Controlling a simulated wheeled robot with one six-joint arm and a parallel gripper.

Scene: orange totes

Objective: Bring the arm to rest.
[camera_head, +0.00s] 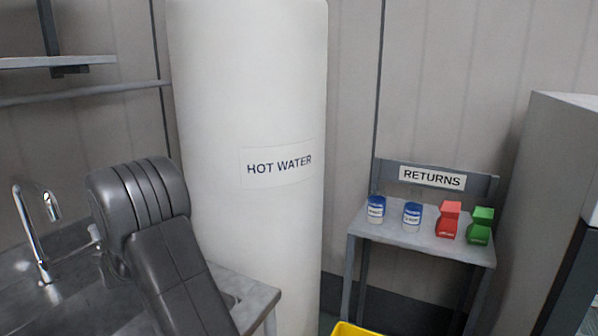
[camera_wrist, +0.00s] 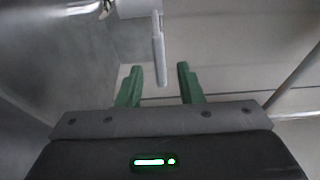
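My gripper (camera_wrist: 160,84) shows in the wrist view, with its two green fingers spread apart and nothing between them. A thin light-grey bar shows beyond the fingers, and I cannot tell what it is. In the head view my dark grey arm (camera_head: 150,230) is folded over the metal sink counter at the left. My gripper is hidden in the head view.
A white hot water tank (camera_head: 250,90) stands behind my arm. A returns shelf (camera_head: 425,240) holds two blue-and-white cans, a red item (camera_head: 449,219) and a green item (camera_head: 480,225). A tap (camera_head: 38,225) rises at the left. A yellow edge (camera_head: 352,329) shows at the bottom.

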